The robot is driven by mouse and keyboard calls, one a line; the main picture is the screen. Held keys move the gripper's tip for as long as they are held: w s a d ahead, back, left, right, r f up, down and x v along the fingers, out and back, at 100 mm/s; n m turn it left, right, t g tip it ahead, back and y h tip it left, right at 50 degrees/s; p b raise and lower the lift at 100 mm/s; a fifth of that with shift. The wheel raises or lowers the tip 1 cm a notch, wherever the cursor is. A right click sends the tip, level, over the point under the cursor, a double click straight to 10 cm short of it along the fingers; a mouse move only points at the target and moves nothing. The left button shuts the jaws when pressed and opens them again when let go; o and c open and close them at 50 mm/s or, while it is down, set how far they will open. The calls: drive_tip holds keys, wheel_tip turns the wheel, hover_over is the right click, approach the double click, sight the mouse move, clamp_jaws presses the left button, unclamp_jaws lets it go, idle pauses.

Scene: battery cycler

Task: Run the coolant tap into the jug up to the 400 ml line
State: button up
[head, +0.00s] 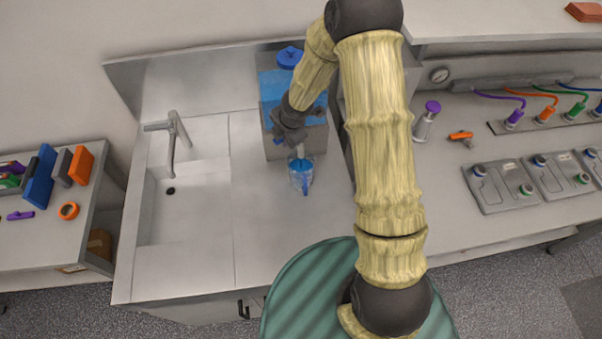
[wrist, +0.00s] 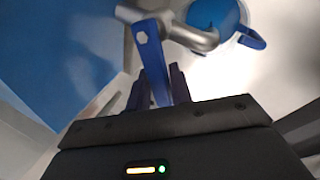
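The coolant tank (head: 285,85) is a blue-and-grey box with a blue cap at the back of the counter. Its metal tap (wrist: 200,38) has a blue lever (wrist: 150,55). My gripper (wrist: 158,82) has its dark fingers on both sides of the lever and appears shut on it. The gripper (head: 290,135) is at the tank's front in the head view. The clear jug (head: 301,178) stands upright under the tap, its handle toward the front. Blue liquid shows inside the jug from above in the wrist view (wrist: 213,12). The 400 ml line and any stream cannot be made out.
A sink (head: 185,200) with a grey faucet (head: 172,140) is to the left. A side table (head: 50,240) with coloured items is farther left. On the right bench are a purple-topped bottle (head: 427,120), an orange tool (head: 461,136) and grey cycler modules (head: 497,187).

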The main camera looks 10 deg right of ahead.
idle(0.4)
drive_tip(key=w+m+b, duration=0.1)
drive_tip(key=m+h+b, duration=0.1)
drive_tip(key=m+b, duration=0.1)
drive_tip(key=w+m+b, duration=0.1)
drive_tip(key=m, duration=0.1)
drive_tip(key=shift+w+a+h, duration=0.25)
drive_tip(key=shift+w+h, duration=0.05)
drive_tip(key=shift+h, duration=0.1)
drive_tip(key=shift+o, duration=1.2)
drive_tip(key=shift+w, duration=0.1)
drive_tip(key=shift+r, duration=0.1)
drive_tip(key=shift+p+v, duration=2.5)
drive_tip(key=shift+v, duration=1.4)
